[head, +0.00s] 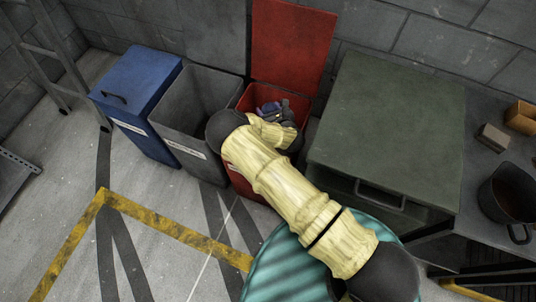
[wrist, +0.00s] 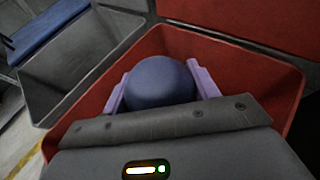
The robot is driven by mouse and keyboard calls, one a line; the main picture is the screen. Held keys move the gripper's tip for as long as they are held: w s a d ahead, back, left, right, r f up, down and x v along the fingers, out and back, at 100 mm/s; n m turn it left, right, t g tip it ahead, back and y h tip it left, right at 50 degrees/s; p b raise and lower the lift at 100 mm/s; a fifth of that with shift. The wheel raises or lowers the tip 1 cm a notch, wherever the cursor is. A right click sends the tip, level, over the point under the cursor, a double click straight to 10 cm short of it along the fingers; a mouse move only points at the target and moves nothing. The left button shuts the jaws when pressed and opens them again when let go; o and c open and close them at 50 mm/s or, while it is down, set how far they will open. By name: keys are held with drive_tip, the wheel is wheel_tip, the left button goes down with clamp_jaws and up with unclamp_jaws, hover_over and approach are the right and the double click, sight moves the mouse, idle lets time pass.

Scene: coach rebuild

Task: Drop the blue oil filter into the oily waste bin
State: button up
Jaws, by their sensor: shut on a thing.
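The blue oil filter (wrist: 161,84) is held between the two pale purple fingers of my gripper (wrist: 163,86) in the wrist view. Its rounded dark blue end faces the camera. The red bin (wrist: 283,72) is open, and its walls surround the filter and fingers in that view. In the head view the red bin (head: 240,180) stands with its red lid (head: 290,45) raised against the wall. My gripper (head: 270,108) is over or within its mouth, with the filter mostly hidden there. The bin's label is largely covered by my arm, and its depth below the filter is hidden.
An open grey bin (head: 178,148) and a closed blue bin (head: 140,85) stand left of the red one. A dark green lidded box (head: 395,120) stands close on the right. A teal ribbed drum (head: 285,262) is in front. A bench with a dark pot (head: 510,195) is far right.

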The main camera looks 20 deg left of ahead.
wheel_tip(320, 180, down, 2)
drive_tip(key=shift+w+d+f+b, duration=0.1)
drive_tip(key=shift+d+f+b, duration=0.05)
drive_tip(key=shift+b, duration=0.35)
drive_tip(key=shift+f, duration=0.3)
drive_tip(key=shift+s+a, duration=0.2)
drive_tip(key=o, duration=1)
drive_tip(key=shift+c, duration=0.2)
drive_tip(key=o, duration=0.3)
drive_tip(key=shift+d, duration=0.1)
drive_tip(key=shift+r, duration=0.1)
wheel_tip(320, 180, up, 10)
drive_tip(key=shift+f, duration=0.1)
